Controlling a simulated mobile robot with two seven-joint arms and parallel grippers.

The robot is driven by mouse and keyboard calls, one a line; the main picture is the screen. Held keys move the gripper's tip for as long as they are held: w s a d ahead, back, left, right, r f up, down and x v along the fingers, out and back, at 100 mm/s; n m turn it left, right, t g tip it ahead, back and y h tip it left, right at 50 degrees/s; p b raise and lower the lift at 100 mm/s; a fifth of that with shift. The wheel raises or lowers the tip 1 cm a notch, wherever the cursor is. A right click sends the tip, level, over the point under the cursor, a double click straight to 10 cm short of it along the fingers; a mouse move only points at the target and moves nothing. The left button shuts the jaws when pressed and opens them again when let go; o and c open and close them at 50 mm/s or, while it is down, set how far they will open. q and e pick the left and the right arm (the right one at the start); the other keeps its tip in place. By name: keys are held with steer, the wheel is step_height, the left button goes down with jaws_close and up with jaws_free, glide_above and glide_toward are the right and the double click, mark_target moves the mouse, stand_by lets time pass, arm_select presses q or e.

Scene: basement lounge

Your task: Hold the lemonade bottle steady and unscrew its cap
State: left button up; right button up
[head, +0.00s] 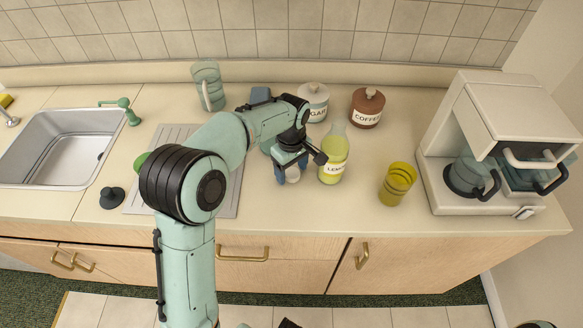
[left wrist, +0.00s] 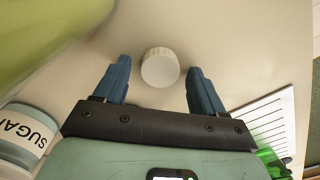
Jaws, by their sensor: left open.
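The lemonade bottle (head: 333,163) stands upright on the counter, yellow-green with a pale label and clear neck. I see no cap on its neck. Its side fills the upper left of the left wrist view (left wrist: 45,35). A white ribbed cap (left wrist: 160,68) is apart from the bottle, between the fingertips of my left gripper (left wrist: 158,85), with space on both sides. In the head view, my left gripper (head: 291,174) points down just left of the bottle, open. I cannot tell whether the cap touches the counter.
A sugar canister (head: 313,103) and a brown coffee canister (head: 367,108) stand behind the bottle. A yellow glass (head: 397,184) and a coffee maker (head: 447,130) are to the right. A grey ribbed mat (head: 228,203), a black stopper (head: 112,198) and the sink (head: 60,150) are left.

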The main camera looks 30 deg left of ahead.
mark_target(291, 172)
arm_select(q)
step_height(291, 172, up, 12)
steer(key=p, duration=0.2)
steer(key=shift+r, duration=0.2)
arm_select(e)
steer(key=shift+w+r, duration=0.35)
steer(key=shift+r, duration=0.3)
steer(key=shift+w+r, duration=0.3)
steer(key=shift+r, duration=0.3)
